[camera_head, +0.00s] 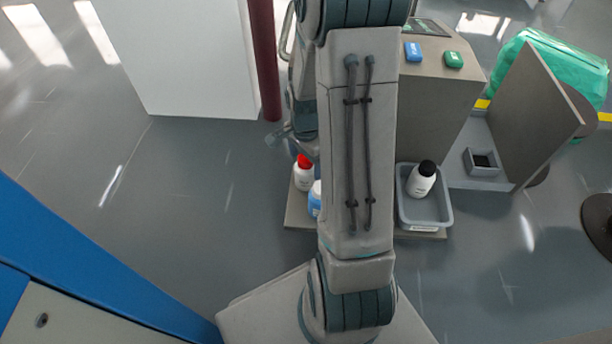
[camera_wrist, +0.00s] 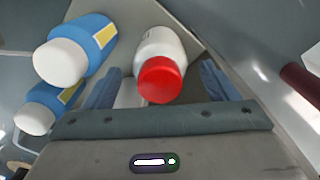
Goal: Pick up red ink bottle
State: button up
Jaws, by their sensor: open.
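The red ink bottle is white with a red cap. In the head view the bottle (camera_head: 303,174) stands on a low grey shelf (camera_head: 297,217), left of my arm. In the wrist view the red-capped bottle (camera_wrist: 161,66) shows between the two fingers of my gripper (camera_wrist: 165,88), its cap facing the camera. In the head view my gripper (camera_head: 281,137) is partly hidden behind my arm.
A black-capped white bottle (camera_head: 422,182) sits in a grey tray (camera_head: 437,213). A dark red post (camera_head: 265,60) stands behind.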

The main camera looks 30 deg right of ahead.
jog(key=c, duration=1.5)
jog(key=shift+r, duration=0.1)
